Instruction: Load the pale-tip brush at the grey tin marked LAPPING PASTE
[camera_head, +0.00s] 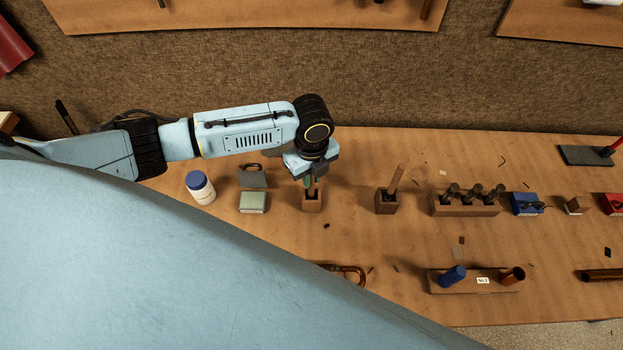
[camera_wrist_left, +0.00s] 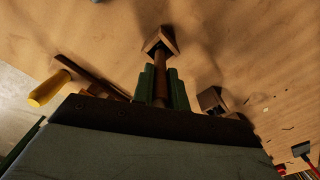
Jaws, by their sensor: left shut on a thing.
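My left gripper (camera_head: 312,183) points down over a small wooden block holder (camera_head: 312,204) and is shut on an upright brown brush handle, which also shows in the left wrist view (camera_wrist_left: 160,86) between the green fingers. The handle's lower end meets the block (camera_wrist_left: 160,40); its tip is hidden, so I cannot tell its colour. A second brush (camera_head: 397,178) leans in another wooden block (camera_head: 387,203) to the right. A small grey-green box-shaped container (camera_head: 253,202) stands left of the gripper; no marking is readable on it. My right gripper is out of view.
A white jar with a blue lid (camera_head: 201,188) and a dark grey item (camera_head: 253,178) stand left. A rack (camera_head: 463,208) with several dark-topped pieces and a blue box (camera_head: 527,204) stand right. A wooden stand (camera_head: 500,287) is nearer the front. My own body covers the lower left.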

